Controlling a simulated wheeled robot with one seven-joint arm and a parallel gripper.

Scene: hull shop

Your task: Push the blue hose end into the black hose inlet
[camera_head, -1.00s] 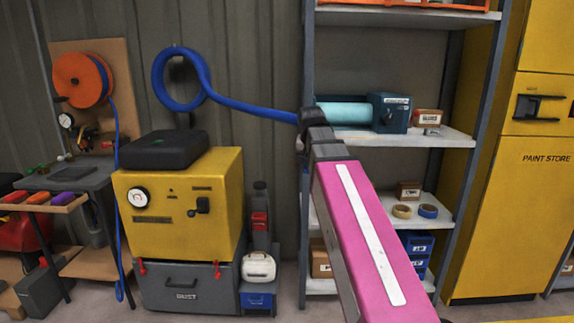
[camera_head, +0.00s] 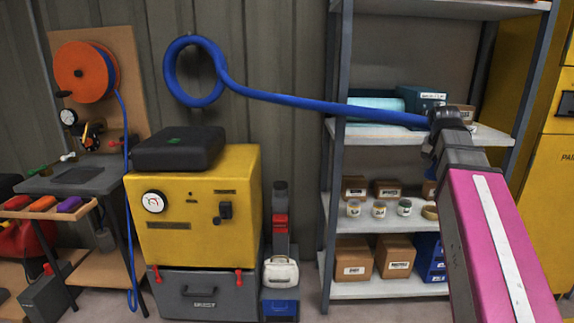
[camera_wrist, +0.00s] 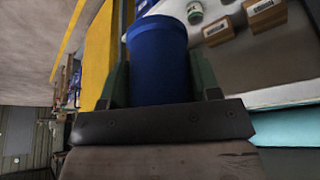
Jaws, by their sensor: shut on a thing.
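A blue hose (camera_head: 310,104) hangs in a loop on the wall and runs rightwards in the air to my gripper (camera_head: 440,120). In the wrist view my gripper (camera_wrist: 160,85) is shut on the blue hose end (camera_wrist: 158,58), which stands out between the two fingers. A yellow machine (camera_head: 185,250) stands at the left, well away from my gripper. A small black fitting (camera_head: 225,211) sits on its front, but I cannot tell whether it is the black hose inlet. The hose end touches nothing but my gripper that I can see.
Grey shelving (camera_head: 340,190) with boxes and tins stands behind the hose and my arm. A black case (camera_head: 178,150) lies on the yellow machine. A small bench (camera_head: 72,180) and an orange reel (camera_head: 84,72) are at the far left. A yellow cabinet (camera_head: 555,165) is at right.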

